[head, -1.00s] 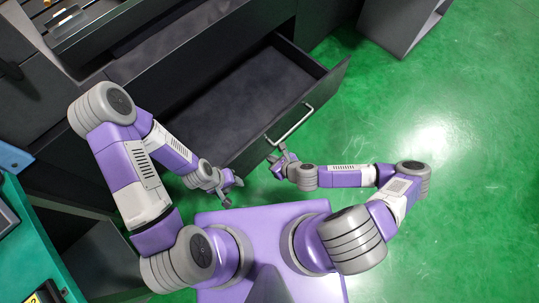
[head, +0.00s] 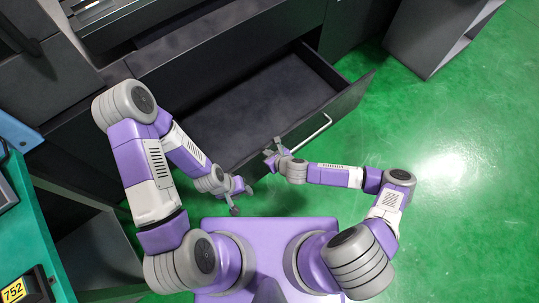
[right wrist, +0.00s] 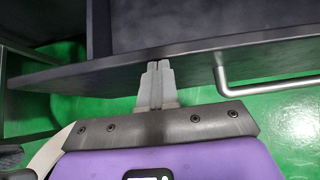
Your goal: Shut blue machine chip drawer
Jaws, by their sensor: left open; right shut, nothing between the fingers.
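The dark grey chip drawer (head: 345,100) stands pulled out of the dark machine in the head view, its inside empty. Its silver bar handle (head: 308,133) is on the front panel and also shows in the right wrist view (right wrist: 265,84). My right gripper (head: 270,147) is shut and empty at the drawer front, left of the handle. In the right wrist view its fingertips (right wrist: 159,66) meet the panel's edge; whether they touch it I cannot tell. My left gripper (head: 241,199) is open and empty, below the drawer's near left corner.
A teal bench (head: 40,235) with a yellow 752 label (head: 13,290) stands at the left. A grey open-sided cabinet (head: 430,40) is at the upper right. The green floor (head: 450,150) right of the drawer is clear.

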